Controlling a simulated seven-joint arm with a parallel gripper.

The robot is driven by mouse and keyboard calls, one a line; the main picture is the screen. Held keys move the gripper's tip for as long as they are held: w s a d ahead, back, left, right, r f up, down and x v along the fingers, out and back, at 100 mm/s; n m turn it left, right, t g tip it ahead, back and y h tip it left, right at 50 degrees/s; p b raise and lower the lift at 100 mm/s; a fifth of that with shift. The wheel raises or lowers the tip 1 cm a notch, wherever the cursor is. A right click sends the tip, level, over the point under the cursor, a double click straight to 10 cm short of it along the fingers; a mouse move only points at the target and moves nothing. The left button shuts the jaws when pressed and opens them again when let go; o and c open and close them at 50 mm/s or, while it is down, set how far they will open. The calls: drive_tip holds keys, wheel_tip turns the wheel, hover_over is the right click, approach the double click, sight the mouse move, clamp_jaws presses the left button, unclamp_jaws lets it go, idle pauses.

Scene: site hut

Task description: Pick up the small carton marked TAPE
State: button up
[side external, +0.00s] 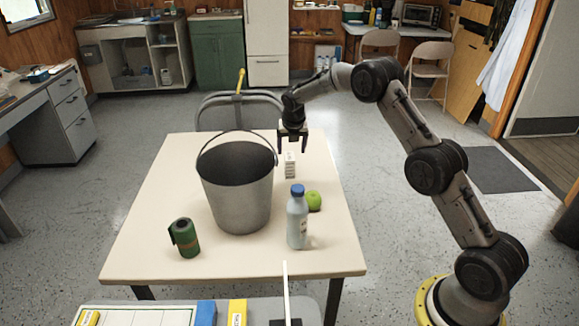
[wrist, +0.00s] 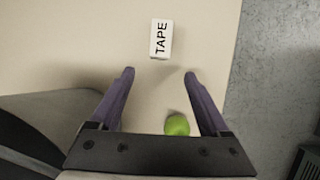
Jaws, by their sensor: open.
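The small white carton marked TAPE (wrist: 161,39) stands on the table, its lettered face up to the wrist camera. It lies just past my fingertips in the wrist view, roughly in line with the gap between them. In the side view the carton (side external: 290,167) is right of the bucket, below my gripper (side external: 292,148). My gripper is open and empty, its fingers pointing down. In the wrist view my gripper (wrist: 159,73) has a wide gap between its two dark purple fingers, with bare table showing there.
A grey bucket (side external: 238,200) with a raised handle stands left of the carton. A green apple (side external: 314,201) and a blue-capped bottle (side external: 297,222) stand nearer the camera. A green cylindrical object (side external: 186,238) is at front left.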

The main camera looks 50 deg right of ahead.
sight(290, 168)
drive_tip(key=x, duration=1.3)
drive_tip(key=shift+r, duration=0.1)
clamp_jaws()
